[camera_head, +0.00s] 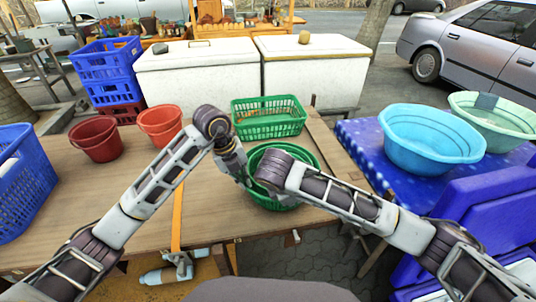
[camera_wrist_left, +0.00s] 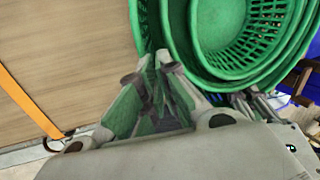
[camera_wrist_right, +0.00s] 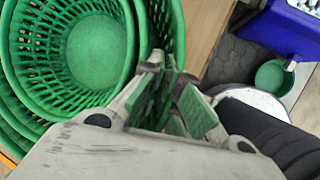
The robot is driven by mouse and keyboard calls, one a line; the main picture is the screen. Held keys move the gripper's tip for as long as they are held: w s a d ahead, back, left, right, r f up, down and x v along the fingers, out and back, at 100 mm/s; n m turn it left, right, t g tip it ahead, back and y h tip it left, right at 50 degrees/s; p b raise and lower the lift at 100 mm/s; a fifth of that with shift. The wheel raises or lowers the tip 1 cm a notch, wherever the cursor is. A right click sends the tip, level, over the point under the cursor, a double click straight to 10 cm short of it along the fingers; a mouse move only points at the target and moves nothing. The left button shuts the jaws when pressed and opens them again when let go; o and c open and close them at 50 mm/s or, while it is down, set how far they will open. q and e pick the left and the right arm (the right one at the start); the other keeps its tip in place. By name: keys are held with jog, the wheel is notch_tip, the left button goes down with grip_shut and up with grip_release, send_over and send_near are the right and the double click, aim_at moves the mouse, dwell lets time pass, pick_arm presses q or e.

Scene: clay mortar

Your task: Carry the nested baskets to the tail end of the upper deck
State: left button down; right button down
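The nested round green baskets (camera_head: 306,160) stand at the near edge of the wooden deck (camera_head: 95,215), partly hidden behind my wrists in the head view. My left gripper (camera_wrist_left: 152,65) has its fingertips closed together at the baskets' rim; the baskets (camera_wrist_left: 235,25) fill the top right of the left wrist view. My right gripper (camera_wrist_right: 160,68) has its fingertips closed at the rim on the other side; the baskets (camera_wrist_right: 95,50) fill the left of the right wrist view. Both grippers pinch the rim. The baskets look upright; their underside is hidden.
A green rectangular basket (camera_head: 268,122) stands just behind the nested baskets. Two red buckets (camera_head: 97,139) and a blue crate (camera_head: 22,185) stand to the left. A blue table (camera_head: 365,150) with basins (camera_head: 430,140) is on the right. The deck's middle left is clear, crossed by an orange strap (camera_head: 178,215).

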pick_arm(q)
jog(key=shift+d+f+b, duration=0.15)
jog(key=shift+f+b, duration=0.25)
jog(key=shift+f, duration=0.15)
pick_arm(e)
jog(key=shift+a+f, duration=0.1)
jog(key=shift+f, duration=0.3)
pick_arm(q)
jog(key=c, duration=1.6)
grip_release()
jog(key=shift+c, duration=0.2)
pick_arm(e)
jog(key=c, duration=1.6)
grip_release()
jog(key=shift+c, duration=0.2)
pick_arm(q)
jog(key=shift+r, duration=0.2)
jog(key=v, duration=1.1)
jog(key=shift+a+r, duration=0.25)
jog(key=shift+r, duration=0.1)
jog(key=shift+s, duration=0.1)
pick_arm(e)
jog(key=shift+r, duration=0.2)
jog(key=shift+s+a+r, duration=0.25)
jog(key=shift+r, duration=0.35)
jog(key=v, duration=1)
jog(key=shift+s+d, duration=0.1)
